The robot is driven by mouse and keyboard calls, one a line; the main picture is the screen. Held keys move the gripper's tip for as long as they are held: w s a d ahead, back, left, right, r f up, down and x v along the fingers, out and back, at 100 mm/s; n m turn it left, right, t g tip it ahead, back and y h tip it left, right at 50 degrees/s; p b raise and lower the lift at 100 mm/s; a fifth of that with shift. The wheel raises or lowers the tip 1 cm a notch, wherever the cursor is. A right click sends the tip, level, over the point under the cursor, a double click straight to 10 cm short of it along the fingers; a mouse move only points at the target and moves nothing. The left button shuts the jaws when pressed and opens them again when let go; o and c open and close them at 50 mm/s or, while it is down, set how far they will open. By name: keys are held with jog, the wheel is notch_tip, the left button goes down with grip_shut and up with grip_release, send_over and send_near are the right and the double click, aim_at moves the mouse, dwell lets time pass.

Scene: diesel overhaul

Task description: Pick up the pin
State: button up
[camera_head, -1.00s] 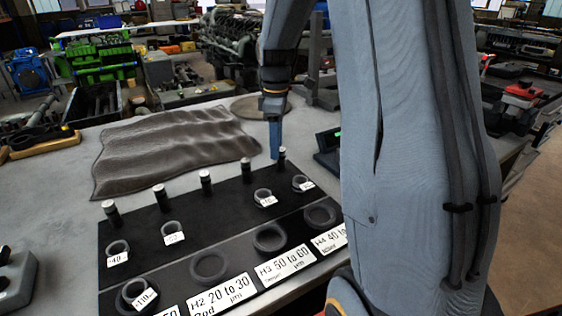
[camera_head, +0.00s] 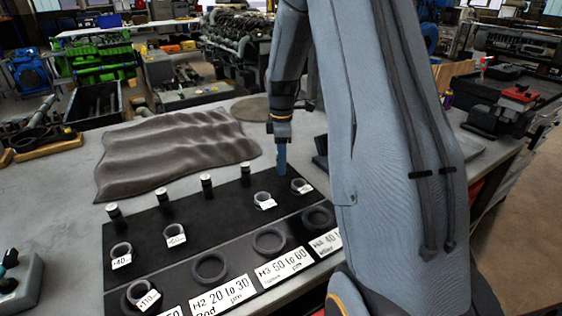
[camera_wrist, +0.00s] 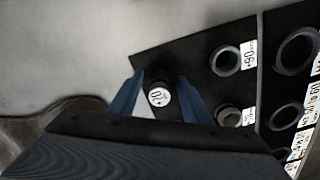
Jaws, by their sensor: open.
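In the wrist view, a pin (camera_wrist: 159,95) with a pale, labelled top stands between the two blue fingers of my gripper (camera_wrist: 160,92). The fingers are apart, with gaps visible on both sides of the pin. In the head view, my gripper (camera_head: 281,160) points down over the far right end of the black board (camera_head: 200,237). The pin there is hidden behind the fingers. Other pins with light tops stand in a row along the board's back edge, such as one pin (camera_head: 245,173) just left of my gripper.
Several dark rings with white tags, such as one ring (camera_head: 263,199), lie in front of the pins. Larger rings and labels line the board's front. A crumpled brown cloth (camera_head: 175,150) lies behind the board. A grey box (camera_head: 20,282) is at the left.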

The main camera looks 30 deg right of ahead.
grip_shut()
jog(key=shift+r, duration=0.1)
